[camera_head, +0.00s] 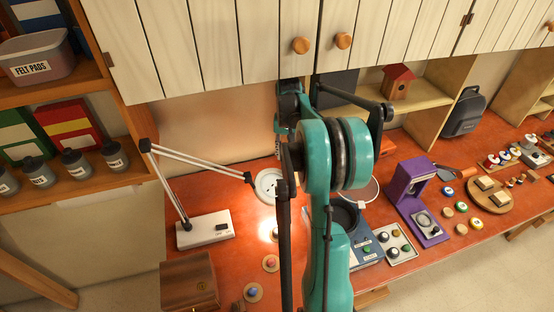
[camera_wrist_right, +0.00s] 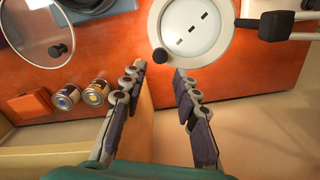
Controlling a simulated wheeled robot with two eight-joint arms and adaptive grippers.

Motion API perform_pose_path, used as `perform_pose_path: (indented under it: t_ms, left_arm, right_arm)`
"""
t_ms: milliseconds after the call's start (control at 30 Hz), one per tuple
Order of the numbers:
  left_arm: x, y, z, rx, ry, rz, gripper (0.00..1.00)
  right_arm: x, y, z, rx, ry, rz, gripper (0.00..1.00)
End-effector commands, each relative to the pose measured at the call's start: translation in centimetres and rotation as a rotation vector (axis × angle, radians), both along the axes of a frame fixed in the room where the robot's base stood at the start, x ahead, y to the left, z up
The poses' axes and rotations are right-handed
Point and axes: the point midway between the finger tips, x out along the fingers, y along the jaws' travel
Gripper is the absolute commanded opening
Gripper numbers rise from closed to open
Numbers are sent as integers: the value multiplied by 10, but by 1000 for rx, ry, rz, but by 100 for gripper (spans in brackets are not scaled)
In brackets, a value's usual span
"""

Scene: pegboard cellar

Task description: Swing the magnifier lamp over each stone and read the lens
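The magnifier lamp has a white base (camera_head: 205,230) on the orange bench and a thin jointed arm. Its round white head (camera_head: 268,187) hangs over a bright light patch. In the right wrist view the head (camera_wrist_right: 222,45) shows dark slots and a dark round knob (camera_wrist_right: 160,56). My right gripper (camera_wrist_right: 160,72) is open, its fingertips apart just below the knob, which sits near the gap; contact is not clear. My teal arm hides this gripper in the head view. Small stones on round discs, one reddish (camera_head: 270,263) and one bluish (camera_head: 252,291), lie in front of the lamp. My left gripper is not in view.
A brown wooden box (camera_head: 189,282) stands front left. Right of my arm are a button panel (camera_head: 398,243), a purple stand (camera_head: 416,200) and a round tray (camera_head: 488,196). A thin hoop (camera_wrist_right: 74,40) and two small cans (camera_wrist_right: 67,97) show in the wrist view. Cabinets (camera_head: 225,40) hang above.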

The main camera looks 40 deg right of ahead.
Motion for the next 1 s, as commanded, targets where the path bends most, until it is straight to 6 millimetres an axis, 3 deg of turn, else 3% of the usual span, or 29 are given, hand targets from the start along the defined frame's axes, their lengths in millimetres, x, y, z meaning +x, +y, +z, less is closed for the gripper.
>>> perform_pose_path:
  t_ms: [167,400,600,933,1000]
  left_arm:
    - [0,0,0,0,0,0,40]
    - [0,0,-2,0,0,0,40]
    - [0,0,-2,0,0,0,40]
    - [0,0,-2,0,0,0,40]
    - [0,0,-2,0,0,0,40]
  right_arm:
    - [0,-1,-13,1,1,-1,30]
    - [0,-1,-52,1,1,-1,30]
    - [0,-1,-74,0,0,-1,30]
    - [0,0,-78,1,1,0,30]
    - [0,0,-78,1,1,0,12]
